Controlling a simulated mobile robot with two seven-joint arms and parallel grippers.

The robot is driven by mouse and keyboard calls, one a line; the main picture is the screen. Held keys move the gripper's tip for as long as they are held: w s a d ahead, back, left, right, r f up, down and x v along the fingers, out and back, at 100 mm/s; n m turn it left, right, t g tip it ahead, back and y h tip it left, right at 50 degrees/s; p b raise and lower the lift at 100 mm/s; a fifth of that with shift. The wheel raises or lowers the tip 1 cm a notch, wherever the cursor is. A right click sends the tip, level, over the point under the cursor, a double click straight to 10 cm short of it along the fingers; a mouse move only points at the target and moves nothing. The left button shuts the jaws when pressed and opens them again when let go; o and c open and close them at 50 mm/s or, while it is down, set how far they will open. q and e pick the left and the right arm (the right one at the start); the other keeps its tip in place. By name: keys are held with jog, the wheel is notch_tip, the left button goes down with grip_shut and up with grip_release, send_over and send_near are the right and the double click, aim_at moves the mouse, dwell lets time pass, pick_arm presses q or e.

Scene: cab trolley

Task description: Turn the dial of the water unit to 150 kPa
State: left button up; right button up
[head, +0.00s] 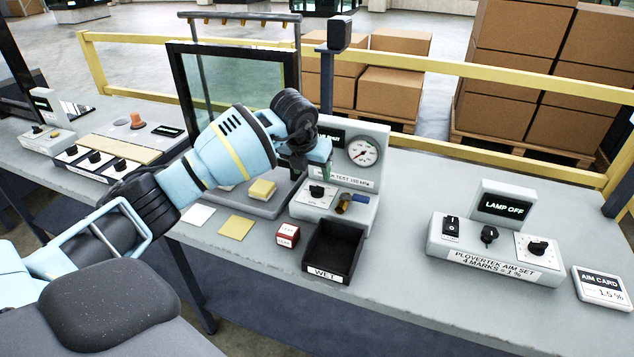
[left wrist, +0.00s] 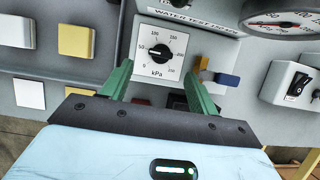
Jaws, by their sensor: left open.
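The gauge (left wrist: 282,18) is cut off there, with a red needle. My left gripper (head: 311,165) is open and empty above the dial. Its green fingers (left wrist: 158,78) show below and either side of the knob, apart from it. My right gripper is out of view.
A brass valve with a blue handle (head: 352,199) is right of the dial. A black WET tray (head: 332,252) and a red-and-white box (head: 287,235) stand in front. A glass panel (head: 225,90) is behind my arm. The lamp unit (head: 495,245) stands right, with clear bench between.

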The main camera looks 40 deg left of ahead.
aim_at(317, 186)
pick_arm(q)
jog(key=x, duration=0.7)
jog(key=c, duration=1)
